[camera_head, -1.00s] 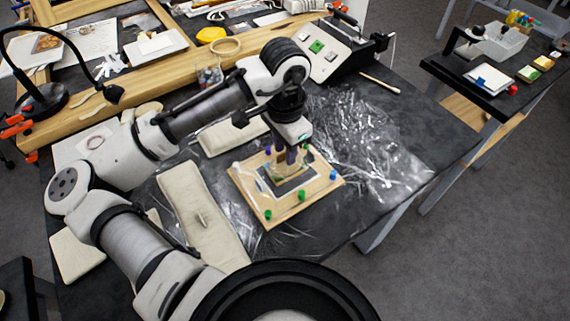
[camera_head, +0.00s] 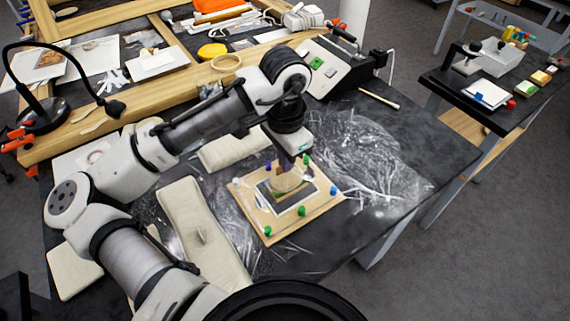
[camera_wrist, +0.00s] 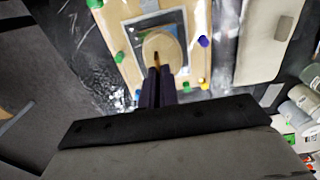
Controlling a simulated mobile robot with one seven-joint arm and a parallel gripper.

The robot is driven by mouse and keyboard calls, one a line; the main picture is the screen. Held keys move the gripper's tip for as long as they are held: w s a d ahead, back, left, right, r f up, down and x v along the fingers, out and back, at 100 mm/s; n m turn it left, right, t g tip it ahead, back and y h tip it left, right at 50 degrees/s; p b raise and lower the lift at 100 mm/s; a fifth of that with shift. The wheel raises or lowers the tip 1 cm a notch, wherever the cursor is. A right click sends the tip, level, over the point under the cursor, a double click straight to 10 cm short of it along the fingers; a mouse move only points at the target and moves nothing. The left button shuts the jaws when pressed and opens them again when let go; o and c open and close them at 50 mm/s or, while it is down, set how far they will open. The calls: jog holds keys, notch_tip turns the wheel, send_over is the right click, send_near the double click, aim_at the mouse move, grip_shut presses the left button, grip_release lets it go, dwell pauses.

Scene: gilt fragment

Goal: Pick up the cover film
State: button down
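A crinkled clear film, apparently the cover film (camera_head: 370,145), spreads over the dark table to the right of a wooden board (camera_head: 248,212). More clear, shiny film shows at the board's lower left. The board bears a grey rectangular panel (camera_head: 290,205) with a tan oval piece (camera_head: 287,182) on it, also in the wrist view (camera_wrist: 163,43). My gripper (camera_head: 288,165) points down above this oval. In the wrist view my two dark fingers (camera_wrist: 157,72) are close together, beside a small brown piece at the oval's middle. Whether they grip it, I cannot tell.
Green, blue and purple pegs stand around the board's edge, including a green peg (camera_head: 268,231). A long beige pad (camera_head: 200,230) lies to the left. The right front of the table is clear.

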notch_tip(320, 180, up, 19)
jog(key=b, duration=0.1)
jog(key=shift+f, duration=0.2)
